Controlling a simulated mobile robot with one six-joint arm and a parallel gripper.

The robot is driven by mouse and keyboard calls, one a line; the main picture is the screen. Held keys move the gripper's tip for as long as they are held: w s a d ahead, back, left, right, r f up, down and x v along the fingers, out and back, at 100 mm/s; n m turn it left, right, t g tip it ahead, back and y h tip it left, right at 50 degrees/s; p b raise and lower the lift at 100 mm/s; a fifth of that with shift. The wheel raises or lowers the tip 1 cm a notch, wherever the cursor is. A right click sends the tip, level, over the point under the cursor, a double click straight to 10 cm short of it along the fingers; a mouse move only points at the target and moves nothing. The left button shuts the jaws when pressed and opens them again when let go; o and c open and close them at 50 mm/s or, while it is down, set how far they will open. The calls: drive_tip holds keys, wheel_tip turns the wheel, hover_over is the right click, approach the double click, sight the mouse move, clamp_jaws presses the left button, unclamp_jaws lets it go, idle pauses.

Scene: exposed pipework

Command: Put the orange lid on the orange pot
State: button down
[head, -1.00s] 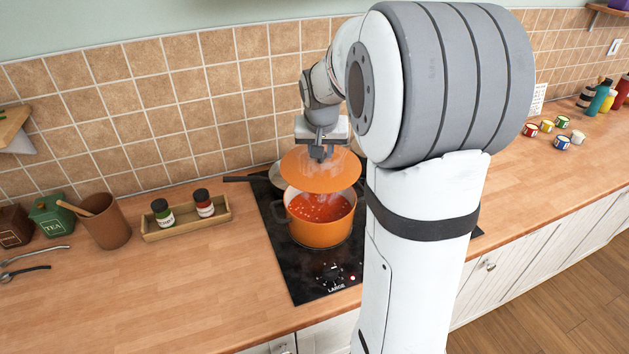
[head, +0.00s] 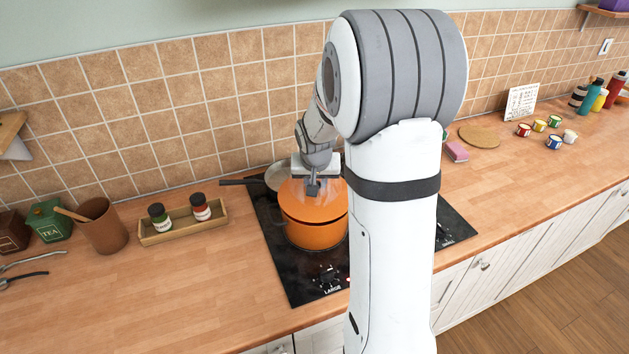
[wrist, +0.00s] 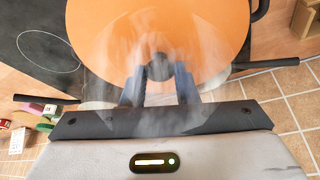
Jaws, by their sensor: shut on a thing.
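The orange pot (head: 315,235) stands on the black hob. The orange lid (head: 322,208) lies over the pot's mouth and hides the soup; I cannot tell whether it is fully seated. In the wrist view the orange lid (wrist: 165,30) fills the top middle, with a dark handle of the pot at its upper right. My gripper (head: 314,188) points down above the lid. It is shut on the lid's dark knob (wrist: 160,68), between my two fingers. Steam blurs the view around the knob.
The black hob (head: 300,285) has a free front area. A grey pan (head: 273,176) is behind the pot. A wooden tray (head: 185,228) with two jars, a brown crock (head: 101,226) and a green tea tin (head: 49,221) stand left. Several small tins are far right.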

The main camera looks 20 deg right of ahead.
drive_tip(key=shift+f+b, duration=0.45)
drive_tip(key=shift+b, duration=0.05)
drive_tip(key=c, duration=1.1)
unclamp_jaws()
drive_tip(key=shift+r, duration=0.1)
drive_tip(key=shift+r+p, duration=0.65)
drive_tip(key=shift+p, duration=0.2)
drive_tip(key=b+v, duration=0.3)
drive_tip(key=v, duration=0.7)
drive_tip(key=s+a+n, duration=0.1)
drive_tip(key=s+a, duration=0.2)
drive_tip(key=s, duration=0.4)
drive_tip(key=s+a+n+y, duration=0.1)
drive_tip(key=s+a+n, duration=0.1)
drive_tip(key=s, duration=0.6)
drive_tip(key=s+a+f+n, duration=0.1)
drive_tip(key=s+a, duration=0.4)
drive_tip(key=s, duration=0.2)
drive_tip(key=shift+s+n+g+y, duration=0.25)
drive_tip(key=shift+n+g+y, duration=0.05)
drive_tip(key=shift+n+y, duration=0.1)
